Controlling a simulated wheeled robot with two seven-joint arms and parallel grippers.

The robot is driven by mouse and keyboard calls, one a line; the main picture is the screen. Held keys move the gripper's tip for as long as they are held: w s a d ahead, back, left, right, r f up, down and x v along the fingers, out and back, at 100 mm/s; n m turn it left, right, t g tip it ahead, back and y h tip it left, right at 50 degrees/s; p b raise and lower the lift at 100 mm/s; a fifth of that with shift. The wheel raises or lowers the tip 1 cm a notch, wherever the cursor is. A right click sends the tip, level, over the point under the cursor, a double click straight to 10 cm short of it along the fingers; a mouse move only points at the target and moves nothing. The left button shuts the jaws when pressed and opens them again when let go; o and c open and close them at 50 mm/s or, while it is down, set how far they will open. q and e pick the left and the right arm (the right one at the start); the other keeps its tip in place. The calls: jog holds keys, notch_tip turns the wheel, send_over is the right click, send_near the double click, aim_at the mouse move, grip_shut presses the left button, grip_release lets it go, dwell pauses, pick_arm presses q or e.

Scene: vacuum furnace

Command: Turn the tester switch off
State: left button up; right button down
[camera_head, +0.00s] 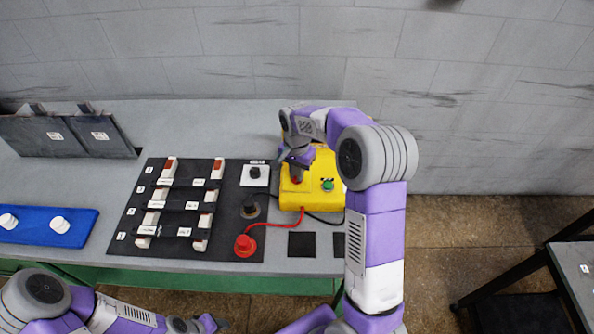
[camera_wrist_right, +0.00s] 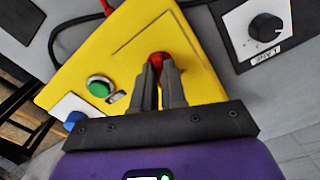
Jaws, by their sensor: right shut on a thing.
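The yellow tester box (camera_head: 318,203) stands on the grey bench, also seen in the right wrist view (camera_wrist_right: 190,35). A red knob (camera_wrist_right: 158,58) sits on its top face. My right gripper (camera_head: 297,178) reaches down over the box; in the right wrist view (camera_wrist_right: 160,72) its fingers are shut on the red knob and partly hide it. A green button (camera_wrist_right: 99,87) is on the box beside the knob, and shows in the head view (camera_head: 327,185). My left gripper (camera_head: 212,323) is low at the bottom edge, away from the box; its fingers are unclear.
A black panel (camera_head: 172,205) with several white-and-red parts lies left of the box. A black dial on a white plate (camera_head: 255,173) and a red plug (camera_head: 245,244) with a red cable are close by. A blue tray (camera_head: 85,222) is at far left. Bare bench lies behind the panel.

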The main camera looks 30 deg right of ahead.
jog(key=n+p, duration=0.2)
jog(key=n, duration=0.3)
jog(key=shift+r+n, duration=0.1)
jog(key=shift+n, duration=0.3)
jog(key=n+p, duration=0.1)
jog(key=n, duration=0.4)
jog(key=shift+n+p, duration=0.3)
jog(key=c, duration=1.2)
grip_release()
notch_tip(320, 180, up, 8)
jog(key=shift+f+p, duration=0.25)
jog(key=shift+p, duration=0.25)
